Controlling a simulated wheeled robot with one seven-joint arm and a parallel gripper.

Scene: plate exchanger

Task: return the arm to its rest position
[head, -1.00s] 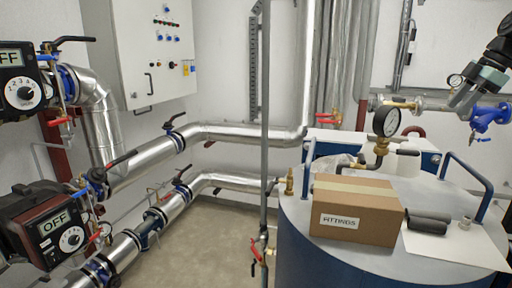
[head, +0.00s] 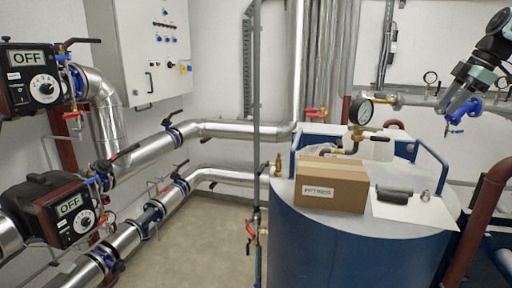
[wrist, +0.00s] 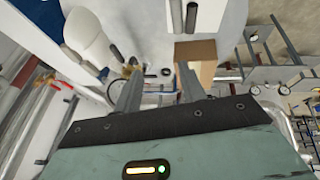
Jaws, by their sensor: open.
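My arm (head: 484,68) reaches in from the upper right of the head view, above the tank and in front of the pipes at the back wall. Its lower end is near a blue valve there; I cannot tell from this view how far apart they are. In the wrist view my gripper (wrist: 156,88) shows two grey fingers apart, with nothing held between them. A cardboard box (wrist: 196,62) is seen beyond the fingers in that view.
The box marked FITTINGS (head: 322,184) sits on the blue tank (head: 330,245), beside a dark roll (head: 394,192) on a white sheet. A pressure gauge (head: 360,110) stands behind. Two pumps marked OFF and silver pipes line the left. Floor (head: 195,235) is clear.

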